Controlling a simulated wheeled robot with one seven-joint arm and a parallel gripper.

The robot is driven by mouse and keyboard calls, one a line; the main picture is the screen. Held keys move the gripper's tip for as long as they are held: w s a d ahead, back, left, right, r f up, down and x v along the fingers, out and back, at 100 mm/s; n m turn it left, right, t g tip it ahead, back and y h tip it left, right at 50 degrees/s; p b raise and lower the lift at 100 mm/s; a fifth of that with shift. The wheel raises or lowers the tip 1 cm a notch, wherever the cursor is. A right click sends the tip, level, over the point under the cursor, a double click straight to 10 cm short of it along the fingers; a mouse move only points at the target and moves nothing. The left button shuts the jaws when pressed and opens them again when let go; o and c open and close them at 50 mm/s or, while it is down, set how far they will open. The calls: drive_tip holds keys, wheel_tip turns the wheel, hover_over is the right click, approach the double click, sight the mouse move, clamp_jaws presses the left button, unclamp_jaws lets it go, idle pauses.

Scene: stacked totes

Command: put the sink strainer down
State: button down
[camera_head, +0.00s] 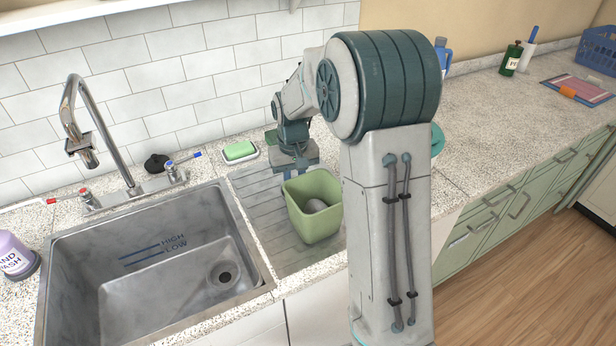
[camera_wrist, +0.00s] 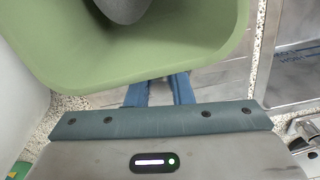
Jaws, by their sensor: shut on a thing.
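The sink strainer, which I take to be the green square tub (camera_head: 322,226), is over the ribbed drainboard right of the sink. A rounded grey thing (camera_head: 315,206) lies inside it. My gripper (camera_head: 298,172) is at the tub's back side and shut on it. In the wrist view the tub (camera_wrist: 215,62) fills the top, and my gripper's blue fingers (camera_wrist: 160,92) run up to its near wall. The fingertips are hidden behind the tub. I cannot tell whether its base touches the drainboard.
The drainboard (camera_head: 262,212) has bare room left of the tub. The sink basin (camera_head: 165,285) is left of that, with a tall faucet (camera_head: 95,130) behind. A sponge on a dish (camera_head: 240,152) and a black item (camera_head: 157,163) stand near the wall.

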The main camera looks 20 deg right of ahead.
drive_tip(key=shift+d, duration=0.4)
drive_tip(key=d, duration=0.1)
drive_tip(key=d+p, duration=0.1)
drive_tip(key=d, duration=0.1)
drive_tip(key=shift+w+r, duration=0.1)
drive_tip(key=shift+w, duration=0.25)
drive_tip(key=shift+f, duration=0.55)
drive_tip(key=shift+a+f, duration=0.1)
drive_tip(key=shift+f, duration=0.2)
drive_tip(key=shift+f, duration=0.25)
drive_tip(key=c, duration=1.3)
unclamp_jaws()
drive_tip(key=shift+r, duration=0.1)
